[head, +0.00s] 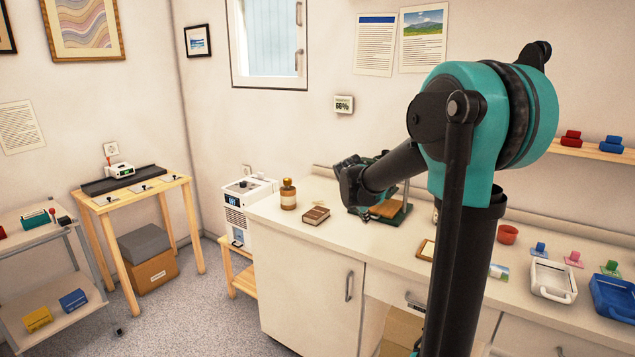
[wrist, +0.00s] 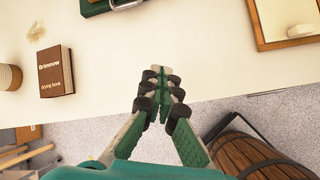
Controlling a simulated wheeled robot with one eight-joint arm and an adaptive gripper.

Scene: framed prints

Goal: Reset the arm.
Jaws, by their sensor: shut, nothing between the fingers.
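My gripper (wrist: 160,76) is shut and empty in the wrist view, its fingertips together above the front part of the pale counter (wrist: 205,60). In the head view my arm reaches over the counter (head: 262,208), with its dark end (head: 350,182) in front of a green and wooden device (head: 390,212) that it partly hides. The fingertips cannot be made out there.
A wood-framed board (wrist: 285,18) lies to the right. A slatted wooden container (wrist: 245,155) is below the counter edge. White (head: 553,280) and blue (head: 612,298) trays sit farther right.

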